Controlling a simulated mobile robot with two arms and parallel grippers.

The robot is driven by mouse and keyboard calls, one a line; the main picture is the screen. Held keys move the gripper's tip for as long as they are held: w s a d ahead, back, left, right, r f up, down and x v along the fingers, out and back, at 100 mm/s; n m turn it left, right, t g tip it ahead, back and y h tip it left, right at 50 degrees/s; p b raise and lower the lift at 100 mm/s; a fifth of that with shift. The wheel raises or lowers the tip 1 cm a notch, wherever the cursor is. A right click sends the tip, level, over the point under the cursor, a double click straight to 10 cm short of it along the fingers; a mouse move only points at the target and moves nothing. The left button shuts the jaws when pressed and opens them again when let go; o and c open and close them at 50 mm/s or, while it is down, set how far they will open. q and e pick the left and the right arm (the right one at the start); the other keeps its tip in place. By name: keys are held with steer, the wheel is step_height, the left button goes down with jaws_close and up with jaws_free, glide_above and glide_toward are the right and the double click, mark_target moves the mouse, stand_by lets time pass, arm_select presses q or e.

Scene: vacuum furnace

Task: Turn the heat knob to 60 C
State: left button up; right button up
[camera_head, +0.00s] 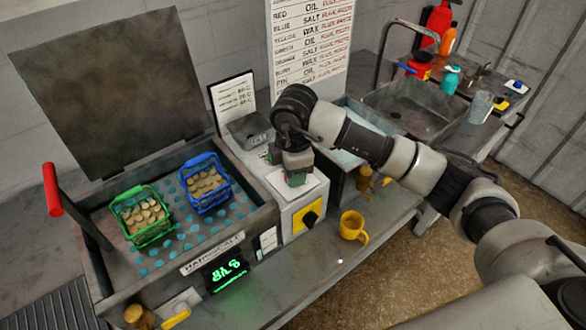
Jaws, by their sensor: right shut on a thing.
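A black knob on a yellow plate (310,217) sits on the front of a pale box in the middle; I cannot tell if it is the heat knob. My right gripper (295,179) points down over the top of this box, behind and above the yellow plate. It is shut on a small dark green thing, mostly hidden by the fingers. A display (226,269) with green glowing digits is on the furnace front; its reading is unclear. My left gripper is not in view.
A green basket (143,217) and a blue basket (207,184) hold round tan pieces in the furnace under a raised lid (105,90). A red-handled lever (54,190) stands left. A yellow mug (353,227) is right of the box. A sink (408,105) is behind.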

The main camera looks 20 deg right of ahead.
steer(key=o, duration=0.9)
steer(key=shift+r, duration=0.1)
steer(key=shift+r, duration=0.3)
steer(key=r, duration=0.3)
steer(key=r+b, duration=0.1)
steer(key=r, duration=0.2)
steer(key=r+b, duration=0.1)
steer(key=r, duration=0.3)
steer(key=shift+s, duration=0.25)
